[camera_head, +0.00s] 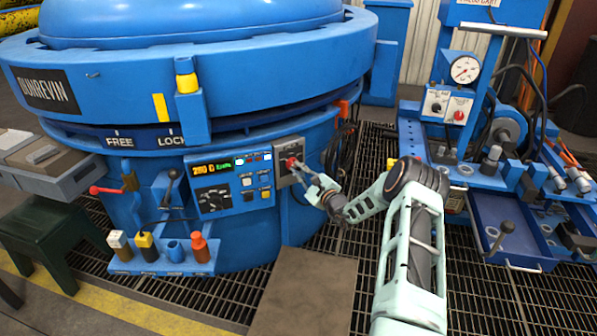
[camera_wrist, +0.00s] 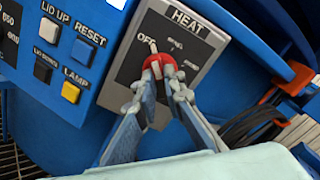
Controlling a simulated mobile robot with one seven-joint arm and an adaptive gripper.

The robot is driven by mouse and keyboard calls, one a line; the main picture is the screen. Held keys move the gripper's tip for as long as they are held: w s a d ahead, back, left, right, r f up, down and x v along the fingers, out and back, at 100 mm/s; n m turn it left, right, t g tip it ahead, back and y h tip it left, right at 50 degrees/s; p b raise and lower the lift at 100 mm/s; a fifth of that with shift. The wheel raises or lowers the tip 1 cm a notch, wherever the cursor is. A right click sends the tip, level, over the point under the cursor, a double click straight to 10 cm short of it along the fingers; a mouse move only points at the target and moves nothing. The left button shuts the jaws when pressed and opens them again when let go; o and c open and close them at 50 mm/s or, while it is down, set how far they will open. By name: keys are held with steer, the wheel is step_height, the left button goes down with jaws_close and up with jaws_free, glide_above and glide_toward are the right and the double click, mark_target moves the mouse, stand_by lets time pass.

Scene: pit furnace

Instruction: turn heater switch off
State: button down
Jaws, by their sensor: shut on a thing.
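The heater switch is a red knob (camera_wrist: 159,62) on a grey plate marked HEAT (camera_wrist: 187,22). The plate sits on the front of the blue furnace, and the knob also shows small in the head view (camera_head: 291,162). My gripper (camera_wrist: 161,76) is closed with its two fingertips on either side of the red knob, touching it. A pale pointer mark at the knob's upper edge lies beside the OFF label (camera_wrist: 147,39). Two other labels lie to its right, too blurred to read. The fingertips partly hide the knob. In the head view my gripper (camera_head: 299,170) reaches the plate from the right.
A control panel (camera_head: 228,203) with a lit display, dial and buttons adjoins the switch plate on the left. Orange hooks (camera_wrist: 294,78) and dark cables (camera_wrist: 250,124) are close on the right. A blue pump cart (camera_head: 480,190) stands further right.

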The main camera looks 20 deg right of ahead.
steer(key=shift+n, duration=0.6)
steer(key=c, duration=2)
jaws_free()
steer(key=v, duration=1.2)
